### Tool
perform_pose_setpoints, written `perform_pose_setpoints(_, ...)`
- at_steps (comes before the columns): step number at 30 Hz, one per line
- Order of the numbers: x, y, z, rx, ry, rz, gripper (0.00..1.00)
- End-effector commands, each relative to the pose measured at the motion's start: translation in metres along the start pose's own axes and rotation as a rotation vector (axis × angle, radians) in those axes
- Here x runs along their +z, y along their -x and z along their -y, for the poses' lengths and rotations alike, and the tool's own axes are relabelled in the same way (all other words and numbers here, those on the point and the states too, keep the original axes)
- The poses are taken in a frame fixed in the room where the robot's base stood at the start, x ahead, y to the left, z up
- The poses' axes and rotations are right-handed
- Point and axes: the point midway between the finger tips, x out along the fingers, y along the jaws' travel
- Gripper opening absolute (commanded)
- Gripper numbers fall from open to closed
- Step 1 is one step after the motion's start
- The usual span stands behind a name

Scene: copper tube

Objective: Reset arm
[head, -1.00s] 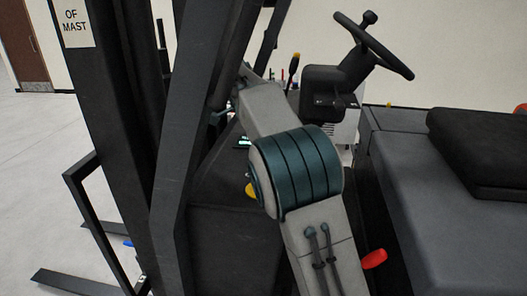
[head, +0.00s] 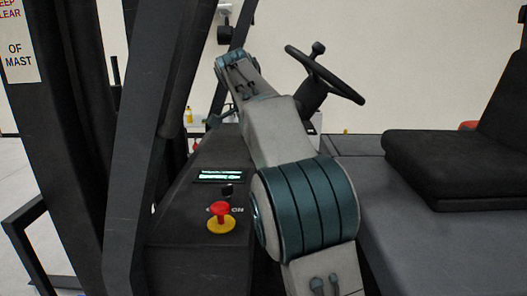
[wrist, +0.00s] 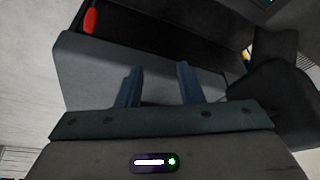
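My gripper (wrist: 160,86) shows in the wrist view with its two blue fingers apart and nothing between them. It is open above a grey flat surface of the forklift (wrist: 85,62). In the head view my arm is bent at a teal-banded joint and reaches up and back beside the steering wheel (head: 335,78). The gripper itself cannot be made out in the head view. A red knob on a yellow base (head: 220,217) stands on the dark console (head: 195,255), left of my arm. A lit display (head: 218,176) sits behind the knob.
The dark forklift mast (head: 150,110) fills the left of the head view. A black seat (head: 450,160) stands at the right on the grey body (head: 450,235). A red handle (wrist: 90,20) shows at the top left of the wrist view.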

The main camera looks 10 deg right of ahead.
Motion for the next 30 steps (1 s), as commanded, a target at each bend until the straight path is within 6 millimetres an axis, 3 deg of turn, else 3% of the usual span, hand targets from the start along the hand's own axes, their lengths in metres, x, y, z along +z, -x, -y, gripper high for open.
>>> perform_pose_setpoints(5,0.000,0.000,0.000,0.000,0.001,0.000,0.34)
perform_pose_setpoints(11,-0.006,-0.011,-0.030,-0.034,0.130,0.060,0.34)
perform_pose_setpoints(20,0.012,-0.043,-0.109,-0.167,0.485,0.156,0.34)
perform_pose_setpoints(30,0.073,-0.090,-0.206,-0.335,0.867,0.153,0.34)
